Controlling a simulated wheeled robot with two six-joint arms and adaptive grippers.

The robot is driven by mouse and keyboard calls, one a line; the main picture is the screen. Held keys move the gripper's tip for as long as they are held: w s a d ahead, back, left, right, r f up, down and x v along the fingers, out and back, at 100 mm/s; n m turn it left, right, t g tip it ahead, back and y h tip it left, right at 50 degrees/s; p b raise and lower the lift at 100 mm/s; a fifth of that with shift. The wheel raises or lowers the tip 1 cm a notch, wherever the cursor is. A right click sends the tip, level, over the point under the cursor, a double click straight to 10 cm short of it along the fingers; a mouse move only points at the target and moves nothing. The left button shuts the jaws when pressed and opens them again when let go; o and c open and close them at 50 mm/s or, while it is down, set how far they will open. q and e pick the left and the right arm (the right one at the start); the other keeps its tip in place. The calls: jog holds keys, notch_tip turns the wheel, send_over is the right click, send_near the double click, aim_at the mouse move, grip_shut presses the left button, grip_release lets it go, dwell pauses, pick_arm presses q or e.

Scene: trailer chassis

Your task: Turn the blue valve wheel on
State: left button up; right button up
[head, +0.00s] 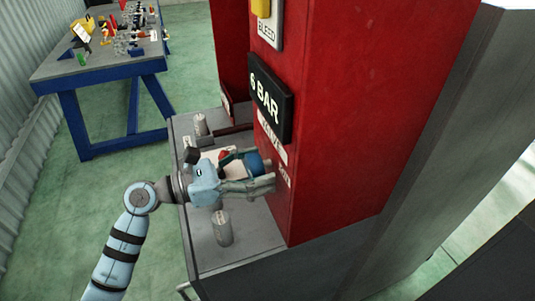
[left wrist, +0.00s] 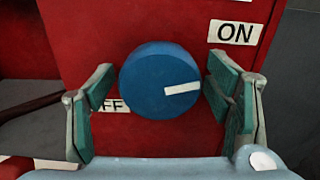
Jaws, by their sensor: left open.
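The blue valve wheel (left wrist: 152,92) sits on the front of a red cabinet (left wrist: 85,35). Its white mark points right and slightly up. An ON label (left wrist: 236,33) is above and right of the wheel. An OFF label (left wrist: 113,105), partly hidden, is at its lower left. In the head view the wheel (head: 255,163) shows between the fingers of my left gripper (head: 262,174). My left gripper (left wrist: 160,100) is open, one finger on each side of the wheel; I cannot tell whether they touch it. My right gripper is not in view.
A black 6 BAR sign (head: 268,100) and a BLEED plate (head: 266,30) are on the cabinet above the wheel. A grey bench (head: 240,262) with metal cylinders (head: 222,228) lies below my left gripper. A blue-legged table (head: 105,68) with small parts stands at the back left.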

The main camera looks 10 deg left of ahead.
pick_arm(q)
jog(key=shift+s+a, duration=0.1)
jog(key=shift+c, duration=0.5)
jog(key=c, duration=1.1)
jog(key=shift+r+n+p, duration=0.1)
jog(key=shift+n+p, duration=0.4)
jog(key=shift+n, duration=0.1)
jog(key=o, duration=1.2)
jog(key=v, duration=1.2)
